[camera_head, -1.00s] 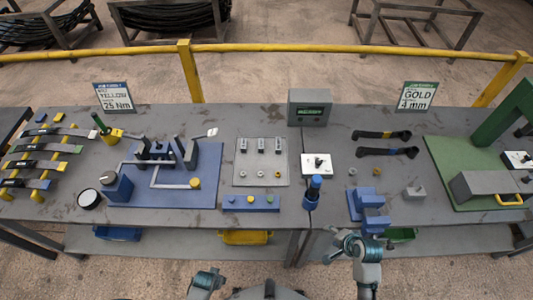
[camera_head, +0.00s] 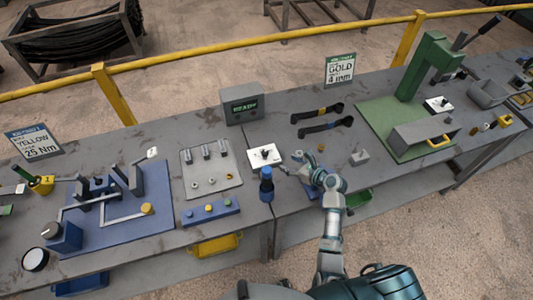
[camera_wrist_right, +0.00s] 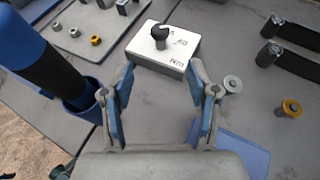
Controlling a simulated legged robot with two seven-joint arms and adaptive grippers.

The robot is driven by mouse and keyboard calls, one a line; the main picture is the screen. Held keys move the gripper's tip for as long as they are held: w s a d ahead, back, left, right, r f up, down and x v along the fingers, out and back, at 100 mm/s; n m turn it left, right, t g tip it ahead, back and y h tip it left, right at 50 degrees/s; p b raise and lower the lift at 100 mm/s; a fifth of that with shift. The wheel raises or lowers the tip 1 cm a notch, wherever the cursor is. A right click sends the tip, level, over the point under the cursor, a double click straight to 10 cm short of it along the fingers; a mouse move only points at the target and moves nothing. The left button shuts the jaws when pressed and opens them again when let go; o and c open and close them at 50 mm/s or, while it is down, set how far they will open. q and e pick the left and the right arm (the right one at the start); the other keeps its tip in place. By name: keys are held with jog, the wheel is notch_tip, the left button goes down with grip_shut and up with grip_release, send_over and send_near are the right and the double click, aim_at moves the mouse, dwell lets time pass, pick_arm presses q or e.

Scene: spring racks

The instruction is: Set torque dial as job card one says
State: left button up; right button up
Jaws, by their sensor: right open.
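The torque dial is a white box (camera_head: 264,157) with a black knob on top, near the middle of the table. In the right wrist view the white box (camera_wrist_right: 165,55) shows "50" and "Nm" beside the black knob (camera_wrist_right: 160,32). The knob's exact setting is too small to tell. Job card one (camera_head: 34,144), at the far left, reads "YELLOW" and "25 Nm". My right gripper (camera_head: 291,170) is open and empty, just right of the dial. In the wrist view its fingertips (camera_wrist_right: 161,68) are spread at the near side of the box, apart from the knob. My left gripper is out of view.
A blue-handled tool (camera_head: 266,184) stands upright in a holder, close left of my right gripper. A grey plate (camera_head: 211,168) with fittings lies left of the dial. Two black wrenches (camera_head: 318,122) lie behind. A grey display box (camera_head: 242,108) stands at the back.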

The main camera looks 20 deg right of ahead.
aim_at(266, 153)
jog(key=b+x, duration=0.1)
jog(key=x, duration=1.3)
jog(key=shift+s, duration=0.1)
grip_shut()
